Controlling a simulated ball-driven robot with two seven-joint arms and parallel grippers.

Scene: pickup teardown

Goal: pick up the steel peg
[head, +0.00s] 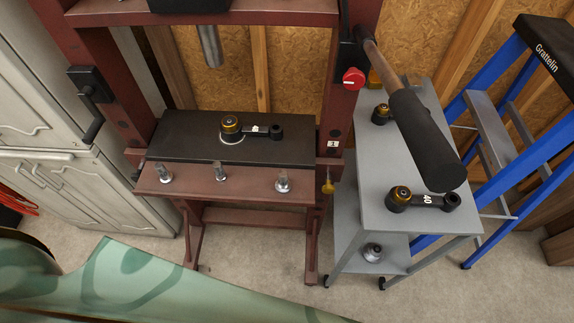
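Three small upright steel pieces that look like pegs stand on the brown-red front ledge of the press: a left one (165,174), a middle one (220,172) and a right one (284,182). I cannot tell which of them is the steel peg. Each has a wider round base. Another round metal part (373,251) sits on the lower shelf of the grey cart. Neither of my grippers is in view.
The press bed (185,140) carries a black link with a brass-coloured bushing (231,127). A similar link (437,200) lies on the grey cart (385,165). A wooden-shafted tool with a black end (425,140) juts over the cart. A blue ladder (500,60) stands right.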

